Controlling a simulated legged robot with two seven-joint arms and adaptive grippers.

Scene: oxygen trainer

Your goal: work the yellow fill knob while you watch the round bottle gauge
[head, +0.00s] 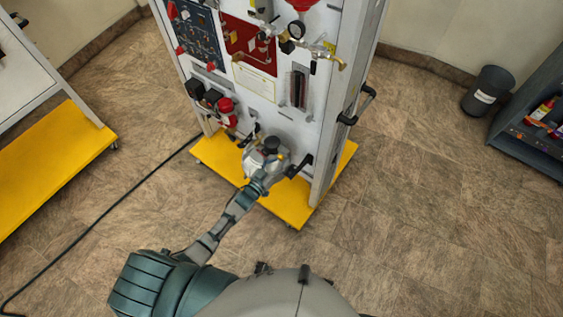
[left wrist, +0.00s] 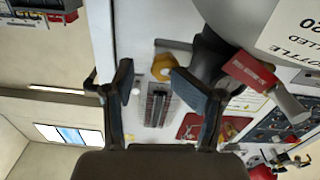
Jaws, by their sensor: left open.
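The yellow fill knob (left wrist: 163,67) shows in the left wrist view, on the white panel just beyond the gap between my fingertips. My left gripper (left wrist: 157,86) is open, with one dark finger on each side of the gap, and nothing is held. My right gripper is not in view.
A red tag (left wrist: 250,70) and a dark rounded part stand close to the right finger. The trainer has a yellow base (head: 290,213) and a black side handle (head: 358,104). A dark bin (head: 487,92) stands at the right. The floor between is clear.

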